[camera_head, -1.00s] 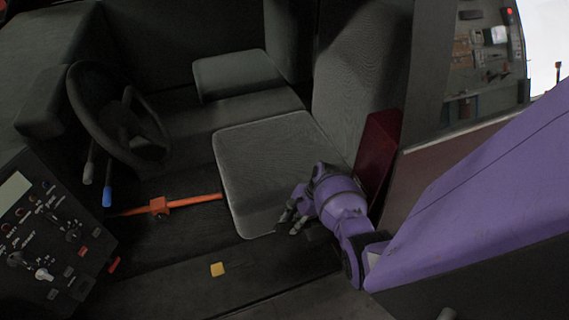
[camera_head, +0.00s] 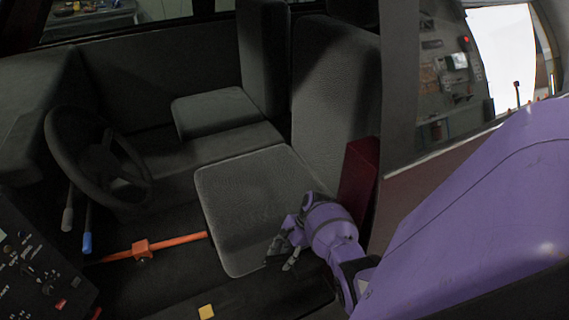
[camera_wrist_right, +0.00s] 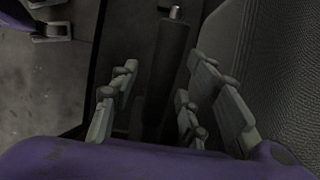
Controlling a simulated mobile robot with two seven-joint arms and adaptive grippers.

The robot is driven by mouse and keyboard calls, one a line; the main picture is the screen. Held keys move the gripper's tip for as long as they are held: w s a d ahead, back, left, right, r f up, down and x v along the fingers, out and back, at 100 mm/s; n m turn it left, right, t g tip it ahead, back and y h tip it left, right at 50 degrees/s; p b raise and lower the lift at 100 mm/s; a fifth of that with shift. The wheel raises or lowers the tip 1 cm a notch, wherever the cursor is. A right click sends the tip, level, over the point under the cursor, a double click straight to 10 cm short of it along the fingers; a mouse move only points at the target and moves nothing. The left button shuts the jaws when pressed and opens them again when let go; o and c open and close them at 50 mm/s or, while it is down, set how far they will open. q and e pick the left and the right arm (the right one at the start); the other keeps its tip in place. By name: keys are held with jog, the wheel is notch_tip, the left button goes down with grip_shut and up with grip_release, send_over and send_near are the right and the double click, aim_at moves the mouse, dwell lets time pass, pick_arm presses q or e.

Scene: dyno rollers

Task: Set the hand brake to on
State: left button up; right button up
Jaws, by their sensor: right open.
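The hand brake (camera_wrist_right: 169,60) shows in the right wrist view as a dark upright-looking lever with a silver button at its tip. My right gripper (camera_wrist_right: 162,80) is open, with its fingers on both sides of the lever. I cannot tell whether any finger touches it. In the head view my right gripper (camera_head: 283,254) is low beside the front edge of the near seat. The hand brake is not clearly seen there. My left gripper is not in view.
The near seat (camera_head: 250,195) lies close beside the gripper. A steering wheel (camera_head: 98,160), a blue-tipped lever (camera_head: 87,242) and an orange bar (camera_head: 180,241) are to the left. A control panel (camera_head: 40,270) is at lower left. A dark red panel (camera_head: 358,182) stands behind my wrist.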

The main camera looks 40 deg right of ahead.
jog(key=shift+w, duration=0.1)
notch_tip(320, 180, up, 10)
dwell(0.4)
dwell(0.5)
